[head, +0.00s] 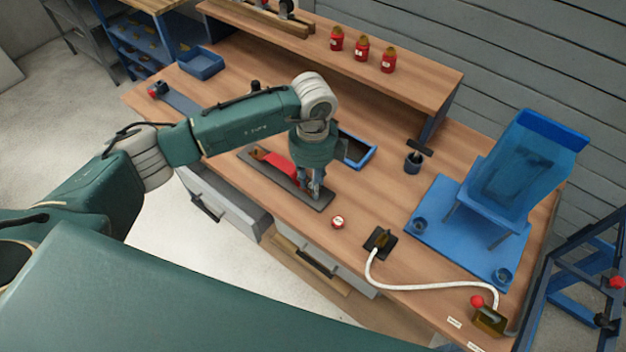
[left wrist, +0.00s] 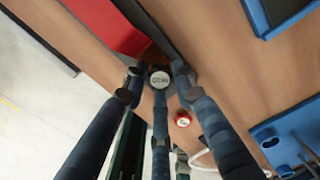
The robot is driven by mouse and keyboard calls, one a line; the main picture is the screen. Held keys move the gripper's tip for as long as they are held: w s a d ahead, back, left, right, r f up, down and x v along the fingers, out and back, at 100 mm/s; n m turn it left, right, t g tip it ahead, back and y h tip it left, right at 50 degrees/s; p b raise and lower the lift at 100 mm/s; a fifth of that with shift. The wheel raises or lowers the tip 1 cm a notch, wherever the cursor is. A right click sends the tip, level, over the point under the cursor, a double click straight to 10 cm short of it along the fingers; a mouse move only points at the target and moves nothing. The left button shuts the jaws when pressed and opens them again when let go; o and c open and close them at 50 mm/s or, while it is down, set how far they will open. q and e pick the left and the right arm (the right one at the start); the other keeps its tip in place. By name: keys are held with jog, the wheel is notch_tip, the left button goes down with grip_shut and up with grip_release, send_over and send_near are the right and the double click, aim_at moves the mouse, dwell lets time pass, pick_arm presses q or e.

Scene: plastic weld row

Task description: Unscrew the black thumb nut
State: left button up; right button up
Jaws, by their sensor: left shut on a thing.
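My left gripper (head: 316,190) points down over the right end of a long dark plate (head: 318,205) with a red part (head: 275,160) on it. In the left wrist view my left gripper (left wrist: 160,90) has its fingers closed around the black thumb nut (left wrist: 160,78), a small round piece with a dark rim and a pale lettered top. In the head view the fingers hide the nut. The red part (left wrist: 110,25) and dark plate (left wrist: 150,30) show beside the fingers in the wrist view. My right gripper is not in view.
A red-and-white round piece (head: 338,222) lies right of the plate. A blue-rimmed tray (head: 372,154) is behind the gripper. A blue stand (head: 440,225), a black socket with a white hose (head: 400,283) and a dark post (head: 413,162) stand to the right. Red bottles (head: 361,48) line the shelf.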

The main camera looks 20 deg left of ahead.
pick_arm(q)
jog(key=o, duration=1)
jog(key=shift+f+m+b, duration=0.1)
jog(key=shift+m+b, duration=0.4)
jog(key=shift+m, duration=0.2)
jog(key=m+b, duration=0.9)
jog(key=m, duration=0.6)
jog(key=shift+f, duration=0.15)
jog(key=m+b, duration=0.1)
jog(key=m, duration=0.1)
jog(key=shift+m, duration=0.4)
jog(key=shift+a+r, duration=0.1)
jog(key=shift+r, duration=0.15)
